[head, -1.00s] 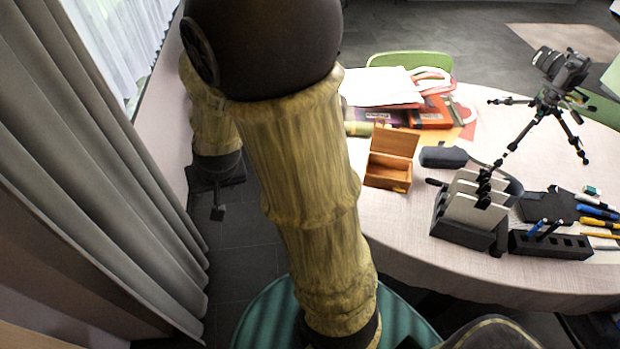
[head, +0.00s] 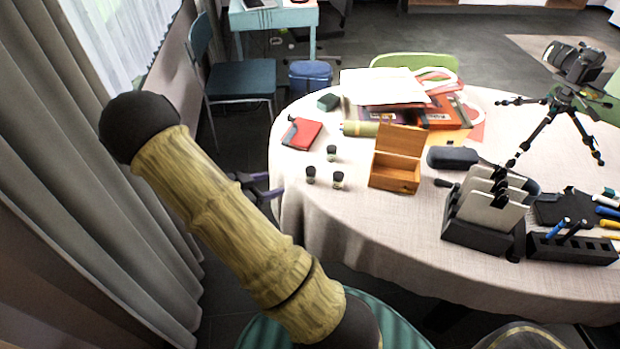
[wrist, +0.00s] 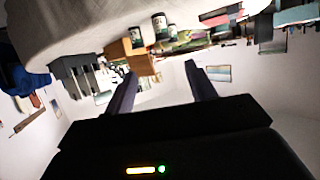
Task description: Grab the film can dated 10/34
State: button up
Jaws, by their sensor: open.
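Three small film cans with dark lids and pale labels stand upright on the left part of the round table: a rear one (head: 331,153), a front-left one (head: 311,175) and a front-right one (head: 338,180). The dates are too small to read, so I cannot tell which is 10/34. Cans also show near the top of the wrist view (wrist: 159,24). My gripper (head: 275,185) is partly hidden behind my arm, just off the table's left edge, apart from the cans. Its two fingers are spread and empty in the wrist view (wrist: 160,72).
An open wooden box (head: 396,178) stands right of the cans. A red notebook (head: 302,133) lies behind them, with a green roll (head: 360,129) and books farther back. A black file holder (head: 485,212) and a camera tripod (head: 556,115) are to the right. Curtains hang at left.

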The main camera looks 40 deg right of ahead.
jog(key=shift+s+r, duration=0.1)
jog(key=shift+d, duration=0.1)
send_near(310, 170)
jog(key=x, duration=0.5)
jog(key=shift+s, duration=0.3)
jog(key=shift+d, duration=0.1)
jog(key=x, duration=0.5)
jog(key=shift+w+d, duration=0.15)
jog(key=shift+w, duration=0.2)
jog(key=c, duration=1)
